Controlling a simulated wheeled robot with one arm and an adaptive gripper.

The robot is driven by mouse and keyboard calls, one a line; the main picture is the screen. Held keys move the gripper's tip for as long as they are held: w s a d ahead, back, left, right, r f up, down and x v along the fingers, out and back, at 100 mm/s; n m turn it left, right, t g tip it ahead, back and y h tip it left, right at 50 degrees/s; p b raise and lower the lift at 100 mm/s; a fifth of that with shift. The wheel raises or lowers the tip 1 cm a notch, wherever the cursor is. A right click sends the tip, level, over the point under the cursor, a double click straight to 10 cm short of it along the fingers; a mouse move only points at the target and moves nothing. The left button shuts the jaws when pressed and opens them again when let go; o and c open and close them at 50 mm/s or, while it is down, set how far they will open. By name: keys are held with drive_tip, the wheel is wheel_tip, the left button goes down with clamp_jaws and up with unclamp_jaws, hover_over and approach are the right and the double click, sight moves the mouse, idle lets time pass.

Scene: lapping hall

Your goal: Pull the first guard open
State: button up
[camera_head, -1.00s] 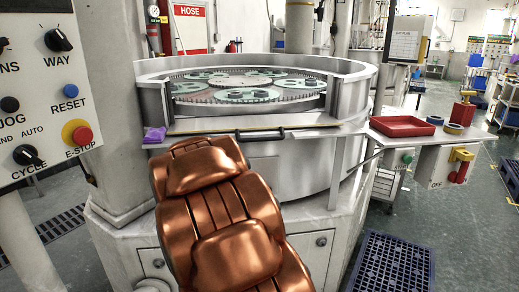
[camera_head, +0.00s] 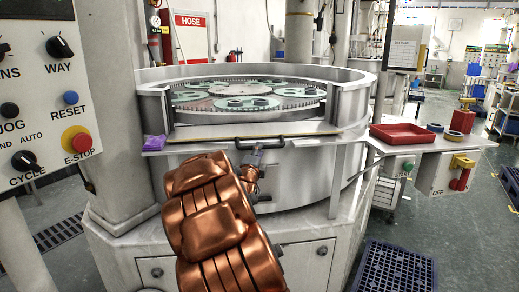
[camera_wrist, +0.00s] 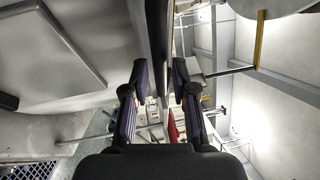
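The guard (camera_head: 210,133) is a low metal panel with a yellowish top edge across the front opening of the round lapping machine (camera_head: 350,80). It appears closed. Its black bar handle (camera_head: 260,143) is on the front. My gripper (camera_head: 257,156) is just below the handle in the head view, at the end of my copper arm. In the wrist view my gripper (camera_wrist: 158,95) has its two dark fingers apart. A long dark bar, likely the handle (camera_wrist: 158,40), runs between or just beyond the fingertips. I cannot tell whether they touch it.
A control panel (camera_head: 45,90) with an E-stop stands close at left. A purple cloth (camera_head: 154,142) lies on the ledge's left end. At right, a side table (camera_head: 465,147) holds a red tray (camera_head: 402,134) and rings. A blue floor grate (camera_head: 397,270) lies below.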

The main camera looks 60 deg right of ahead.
drive_tip(key=shift+x, duration=0.85)
drive_tip(key=shift+c, duration=0.2)
clamp_jaws()
